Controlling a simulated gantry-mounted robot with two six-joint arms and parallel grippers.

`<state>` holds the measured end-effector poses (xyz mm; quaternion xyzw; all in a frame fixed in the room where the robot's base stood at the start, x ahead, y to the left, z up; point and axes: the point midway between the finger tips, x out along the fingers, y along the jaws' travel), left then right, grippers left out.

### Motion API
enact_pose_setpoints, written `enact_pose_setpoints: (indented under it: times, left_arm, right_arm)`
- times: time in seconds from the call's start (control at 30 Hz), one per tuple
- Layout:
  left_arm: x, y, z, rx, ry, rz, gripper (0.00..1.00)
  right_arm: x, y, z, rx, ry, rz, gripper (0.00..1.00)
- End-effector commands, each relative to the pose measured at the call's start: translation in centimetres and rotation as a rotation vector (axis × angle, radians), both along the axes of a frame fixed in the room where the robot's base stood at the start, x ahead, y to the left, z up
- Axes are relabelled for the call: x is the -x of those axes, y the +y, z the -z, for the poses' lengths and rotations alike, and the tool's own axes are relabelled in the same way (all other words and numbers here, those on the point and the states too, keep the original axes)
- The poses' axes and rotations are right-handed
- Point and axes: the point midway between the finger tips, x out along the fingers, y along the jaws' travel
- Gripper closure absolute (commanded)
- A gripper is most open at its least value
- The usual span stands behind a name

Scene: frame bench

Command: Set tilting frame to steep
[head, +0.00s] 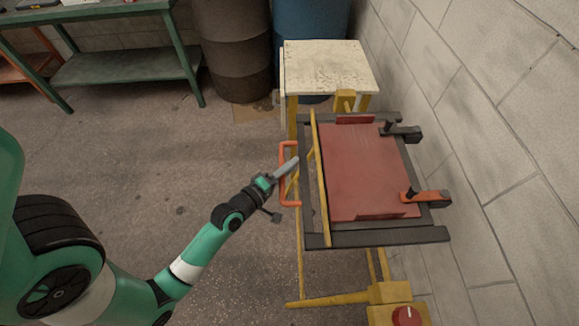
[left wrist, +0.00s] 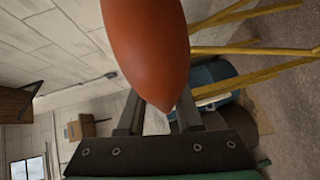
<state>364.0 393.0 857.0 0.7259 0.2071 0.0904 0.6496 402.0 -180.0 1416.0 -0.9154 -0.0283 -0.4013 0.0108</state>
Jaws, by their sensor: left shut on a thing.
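The tilting frame (head: 375,238) is a dark rectangular frame on a yellow stand, at the right of the head view. A red panel (head: 360,175) lies in it, with a yellow bar (head: 320,180) along its left side. Its exact tilt is hard to judge from above. An orange handle (head: 284,190) sticks out from the frame's left side. My left gripper (head: 290,163) is shut on this handle at its upper part. In the left wrist view the orange handle (left wrist: 148,45) fills the space between the fingers. My right gripper is out of view.
Two clamps (head: 402,132) (head: 428,196) sit on the frame's right side, near the block wall (head: 515,150). A pale-topped table (head: 325,65) and barrels (head: 232,50) stand behind. A red knob (head: 407,316) is at the stand's front. The floor left of the frame is clear.

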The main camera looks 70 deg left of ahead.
Motion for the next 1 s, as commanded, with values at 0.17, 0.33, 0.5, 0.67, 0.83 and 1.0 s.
enact_pose_setpoints:
  times: [0.17, 0.33, 0.5, 0.67, 0.83, 1.0]
  left_arm:
    - [0.11, -0.07, 0.57, 0.005, 0.015, 0.002, 1.0]
    - [0.12, -0.08, 0.62, 0.004, 0.016, 0.002, 1.0]
    - [0.13, -0.08, 0.65, 0.005, 0.017, 0.002, 1.0]
    - [0.14, -0.08, 0.67, 0.005, 0.018, 0.002, 1.0]
    - [0.13, -0.09, 0.72, 0.005, 0.018, 0.002, 1.0]
    - [-0.05, -0.26, 1.09, 0.008, 0.01, 0.007, 1.0]
  right_arm:
    - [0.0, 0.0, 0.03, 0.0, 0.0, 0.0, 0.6]
    - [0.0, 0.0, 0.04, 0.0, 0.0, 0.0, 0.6]
    - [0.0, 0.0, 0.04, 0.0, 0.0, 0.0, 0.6]
    - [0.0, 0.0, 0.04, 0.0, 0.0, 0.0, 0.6]
    - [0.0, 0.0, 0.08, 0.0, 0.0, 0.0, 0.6]
    - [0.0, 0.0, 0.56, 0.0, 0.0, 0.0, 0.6]
